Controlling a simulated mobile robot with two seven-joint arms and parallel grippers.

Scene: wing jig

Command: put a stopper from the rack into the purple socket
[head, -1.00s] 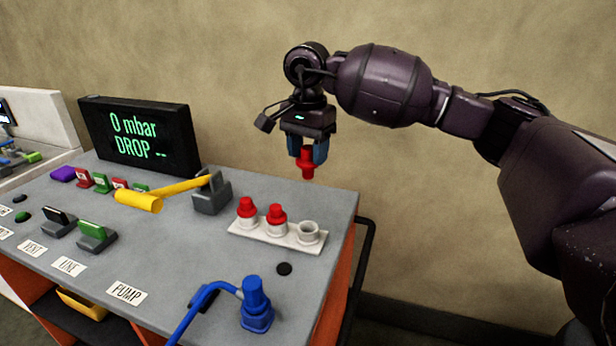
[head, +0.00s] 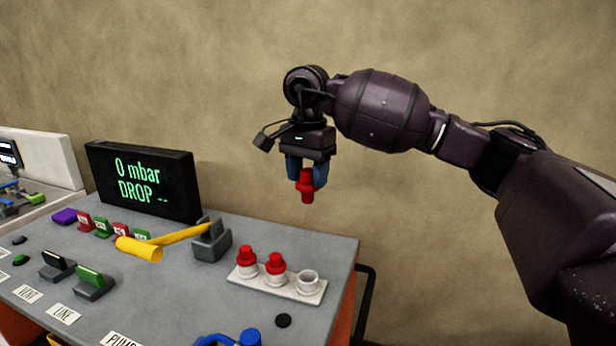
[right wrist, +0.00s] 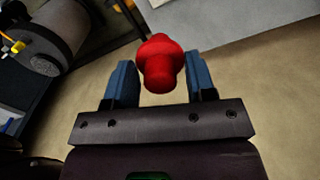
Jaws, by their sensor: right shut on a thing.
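My right gripper (head: 306,178) is shut on a red stopper (head: 306,188) and holds it in the air above the bench's right back edge. In the right wrist view the same stopper (right wrist: 160,62) sits between the two blue fingers. The white rack (head: 262,281) stands below on the bench. It holds two red stoppers, a left one (head: 246,262) and a middle one (head: 275,267); its right cup (head: 308,281) is empty. A purple block (head: 65,216) is at the far left of the bench; I cannot tell whether it is the socket. My left gripper is not in view.
A black display (head: 143,180) reads "0 mbar DROP --". A yellow-handled lever (head: 160,243) lies left of the rack. A blue fitting (head: 249,338) is at the front. Coloured clips (head: 103,228) and switches (head: 93,279) fill the left side of the bench.

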